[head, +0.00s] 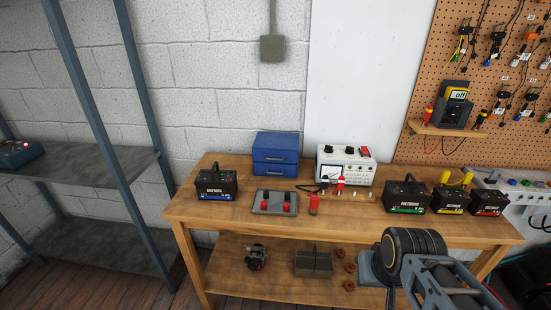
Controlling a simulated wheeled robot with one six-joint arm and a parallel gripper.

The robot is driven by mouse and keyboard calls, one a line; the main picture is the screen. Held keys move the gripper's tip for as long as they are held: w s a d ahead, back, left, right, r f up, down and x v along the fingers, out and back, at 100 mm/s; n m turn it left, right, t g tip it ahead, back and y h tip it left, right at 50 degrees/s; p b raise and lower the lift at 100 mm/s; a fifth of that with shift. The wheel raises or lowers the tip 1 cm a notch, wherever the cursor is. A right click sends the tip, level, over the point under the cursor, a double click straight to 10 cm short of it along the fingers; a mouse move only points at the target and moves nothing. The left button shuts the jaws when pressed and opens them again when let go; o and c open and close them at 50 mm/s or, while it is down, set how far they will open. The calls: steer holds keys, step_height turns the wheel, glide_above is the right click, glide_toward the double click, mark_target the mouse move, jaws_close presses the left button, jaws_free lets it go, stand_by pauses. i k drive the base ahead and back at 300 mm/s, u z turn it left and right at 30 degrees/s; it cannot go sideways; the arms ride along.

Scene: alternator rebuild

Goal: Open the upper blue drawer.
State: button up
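A small blue two-drawer cabinet (277,138) stands at the back of the wooden workbench, close to the wall. Its upper blue drawer (267,156) looks closed, with its front level with the drawer below. The lower blue drawer (267,170) also looks closed. Part of my arm shows at the lower right, in front of the bench and well to the right of the cabinet. No gripper fingers can be made out, and nothing of my arm touches the cabinet.
On the workbench (350,220), a grey tray (259,208) with red-topped parts lies in front of the cabinet. A black battery (216,185) is to its left, and a white meter box (345,170) to its right. Several batteries stand farther right.

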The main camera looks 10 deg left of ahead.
mark_target(262, 155)
steer(key=u, duration=0.65)
steer(key=i, duration=0.85)
steer(key=u, duration=0.35)
